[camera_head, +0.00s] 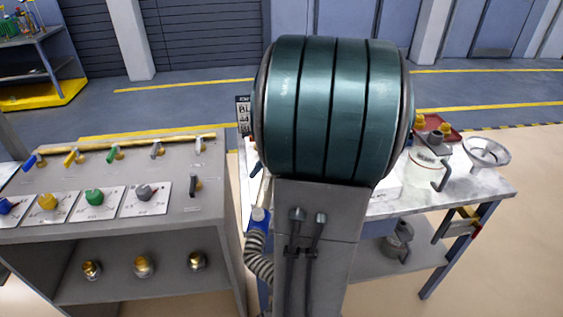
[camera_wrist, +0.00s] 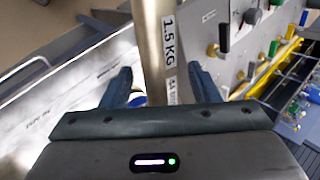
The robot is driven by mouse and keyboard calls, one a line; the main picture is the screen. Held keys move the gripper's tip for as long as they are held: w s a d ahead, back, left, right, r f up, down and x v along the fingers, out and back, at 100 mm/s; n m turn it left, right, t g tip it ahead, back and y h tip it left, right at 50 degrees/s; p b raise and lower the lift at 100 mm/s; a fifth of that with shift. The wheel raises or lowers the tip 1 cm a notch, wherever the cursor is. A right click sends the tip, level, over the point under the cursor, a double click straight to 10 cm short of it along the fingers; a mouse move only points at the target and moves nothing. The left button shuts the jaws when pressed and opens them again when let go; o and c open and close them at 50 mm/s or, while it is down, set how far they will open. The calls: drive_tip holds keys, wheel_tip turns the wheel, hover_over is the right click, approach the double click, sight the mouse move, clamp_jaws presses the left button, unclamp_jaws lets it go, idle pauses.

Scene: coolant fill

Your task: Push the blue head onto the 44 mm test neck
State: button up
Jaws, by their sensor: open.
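A blue piece with a pale tip (camera_head: 260,217) sits on a ribbed grey hose just left of my grey column in the head view. It may be the blue head. In the wrist view my gripper (camera_wrist: 155,88) is open, with two dark teal fingers apart. A brass-coloured post (camera_wrist: 151,45) stands between or beyond the fingers. A small blue and white part (camera_wrist: 138,99) shows beside the left finger, mostly hidden. I cannot tell clearly which part is the 44 mm test neck.
A grey console (camera_head: 120,180) with levers and coloured knobs stands at left, with brass fittings (camera_head: 143,266) on its lower shelf. A marble-topped bench (camera_head: 470,188) at right holds a funnel (camera_head: 487,152) and a jar (camera_head: 425,166). My teal arm part blocks the middle.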

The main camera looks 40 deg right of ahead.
drive_tip(key=v, duration=1.3)
drive_tip(key=shift+r, duration=0.15)
drive_tip(key=shift+s+a, duration=0.1)
